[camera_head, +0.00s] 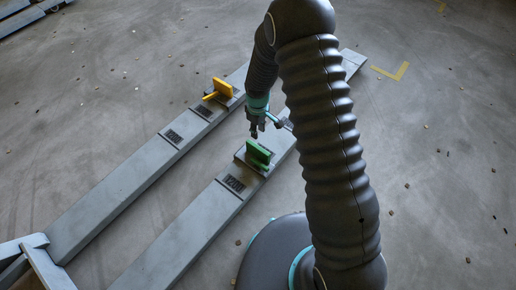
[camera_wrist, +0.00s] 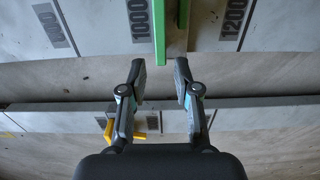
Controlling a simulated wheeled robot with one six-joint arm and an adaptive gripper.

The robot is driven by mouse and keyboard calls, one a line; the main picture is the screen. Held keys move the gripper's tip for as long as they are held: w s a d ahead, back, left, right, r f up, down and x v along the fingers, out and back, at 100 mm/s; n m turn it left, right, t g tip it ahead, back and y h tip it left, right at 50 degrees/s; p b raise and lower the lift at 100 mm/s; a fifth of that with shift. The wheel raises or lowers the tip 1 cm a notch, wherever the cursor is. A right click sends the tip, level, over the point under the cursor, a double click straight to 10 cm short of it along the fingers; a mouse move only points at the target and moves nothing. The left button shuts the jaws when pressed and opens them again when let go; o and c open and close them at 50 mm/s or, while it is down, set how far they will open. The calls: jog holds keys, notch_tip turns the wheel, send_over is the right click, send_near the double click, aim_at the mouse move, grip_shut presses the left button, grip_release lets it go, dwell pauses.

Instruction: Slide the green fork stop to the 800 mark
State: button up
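The green fork stop (camera_head: 258,155) sits on the nearer grey beam (camera_head: 185,240), beside the printed 1200 label (camera_head: 233,184). In the wrist view, the green stop (camera_wrist: 160,30) shows upright green parts between the 1000 label (camera_wrist: 139,18) and the 1200 label (camera_wrist: 232,18). My gripper (camera_head: 257,134) is just behind and above the stop. In the wrist view, my gripper (camera_wrist: 160,64) is open, with the end of one green part lying between its fingertips in the picture. No contact shows. An 800 label cannot be read for certain; the label at far left (camera_wrist: 54,25) is faint.
A second grey beam (camera_head: 115,185) runs parallel, with a yellow stop (camera_head: 223,87) on it. Grey crosspieces (camera_head: 40,258) stand at the lower left. Concrete floor with small debris lies around and between the beams. A yellow floor mark (camera_head: 392,74) is at upper right.

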aim_at(258, 147)
notch_tip(258, 147, down, 13)
jog(key=shift+r, duration=0.1)
dwell(0.3)
grip_shut()
